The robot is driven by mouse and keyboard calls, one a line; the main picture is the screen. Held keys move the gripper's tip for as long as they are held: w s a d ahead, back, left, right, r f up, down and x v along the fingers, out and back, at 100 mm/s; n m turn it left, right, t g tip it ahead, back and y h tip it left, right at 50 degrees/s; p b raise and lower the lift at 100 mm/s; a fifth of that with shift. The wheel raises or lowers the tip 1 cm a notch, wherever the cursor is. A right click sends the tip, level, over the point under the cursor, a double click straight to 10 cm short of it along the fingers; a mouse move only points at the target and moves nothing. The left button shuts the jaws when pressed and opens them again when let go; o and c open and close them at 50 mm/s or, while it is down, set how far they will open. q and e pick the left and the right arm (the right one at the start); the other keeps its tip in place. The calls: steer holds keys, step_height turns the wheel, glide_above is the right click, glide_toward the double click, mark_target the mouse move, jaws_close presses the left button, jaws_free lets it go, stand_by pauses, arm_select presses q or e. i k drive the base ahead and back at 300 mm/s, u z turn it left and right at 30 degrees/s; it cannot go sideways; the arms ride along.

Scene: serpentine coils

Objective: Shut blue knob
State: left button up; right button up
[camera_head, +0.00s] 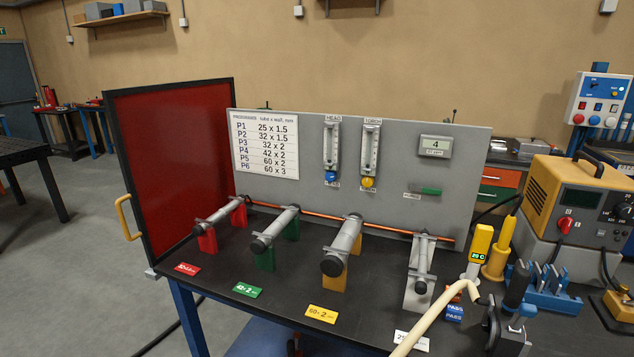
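The blue knob (330,177) sits at the foot of the left flowmeter (331,145), labelled HEAD, on the upright grey panel (400,195). A yellow knob (368,182) is at the foot of the flowmeter beside it (370,148). The knob's turn position and the float heights are too small to tell. Nothing touches the blue knob. Neither of my grippers is in view.
Tubes on red, green, yellow and grey stands (418,285) fill the black bench in front of the panel. A red screen (170,165) stands at left. A cream hose (435,315), clamp (510,315) and yellow power unit (575,205) crowd the right.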

mark_target(330, 176)
steer(key=u, duration=1.45)
steer(key=i, duration=1.65)
steer(key=z, duration=2.45)
